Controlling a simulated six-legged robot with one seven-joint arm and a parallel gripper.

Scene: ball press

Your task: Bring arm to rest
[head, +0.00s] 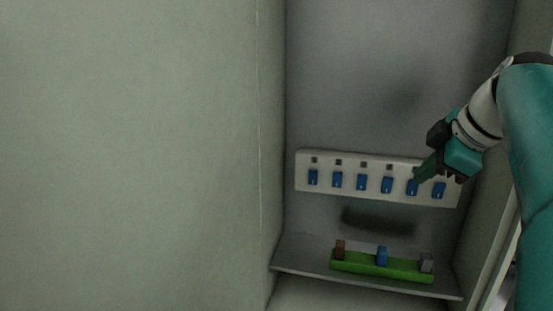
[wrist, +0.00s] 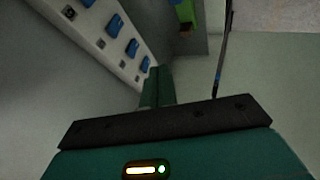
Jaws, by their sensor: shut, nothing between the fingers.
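My gripper (head: 421,174) is shut and empty, at the right part of a white panel with a row of blue switches. In the head view its fingertips overlap the panel near the second switch from the right; I cannot tell whether they touch it. In the wrist view the green fingers (wrist: 157,88) are together, and the panel (wrist: 90,38) runs along their left. My teal and white arm comes in from the right edge of the head view.
The white panel (head: 350,160) is on the grey back wall of a recess. Below it, a grey shelf (head: 300,261) bears a green block (head: 350,266) with brown, blue and grey pieces on it. A pale wall (head: 130,150) fills the left. Space above the panel is clear.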

